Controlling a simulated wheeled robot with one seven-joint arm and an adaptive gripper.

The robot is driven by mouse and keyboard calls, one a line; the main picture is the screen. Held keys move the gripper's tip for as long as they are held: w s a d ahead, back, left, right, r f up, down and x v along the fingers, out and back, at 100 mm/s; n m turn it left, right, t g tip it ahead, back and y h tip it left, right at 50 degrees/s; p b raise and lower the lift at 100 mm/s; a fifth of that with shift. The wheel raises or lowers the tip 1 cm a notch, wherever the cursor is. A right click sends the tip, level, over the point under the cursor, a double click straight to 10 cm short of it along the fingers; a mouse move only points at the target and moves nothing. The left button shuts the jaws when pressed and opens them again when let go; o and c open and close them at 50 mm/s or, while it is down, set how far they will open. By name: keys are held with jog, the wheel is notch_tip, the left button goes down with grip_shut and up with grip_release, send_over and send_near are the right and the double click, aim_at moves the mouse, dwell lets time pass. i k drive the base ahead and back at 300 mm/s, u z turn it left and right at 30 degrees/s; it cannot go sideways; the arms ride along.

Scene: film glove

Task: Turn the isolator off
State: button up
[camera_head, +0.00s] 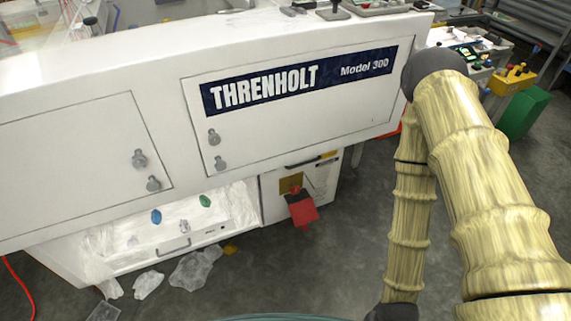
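The isolator appears to be the yellow-orange plate (290,183) on the small white cabinet at the lower right of the white machine. A red flat piece (303,209) shows just below and in front of the plate, tilted. It is too small to tell whether it is a handle or a tag, and the switch position is unclear. My arm, with yellowish bamboo-like covers, fills the right side and bends down to the bottom edge. My gripper is not in view.
The white machine marked THRENHOLT (265,90) fills the left and middle. Crumpled clear film (200,268) lies on the floor before it. A red cable (18,285) runs at lower left. A green bin (524,112) stands at right. The floor before the small cabinet is open.

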aim_at(294, 190)
jog(key=u, duration=1.85)
jog(key=k, duration=0.85)
jog(key=z, duration=1)
jog(key=i, duration=0.5)
jog(key=z, duration=0.05)
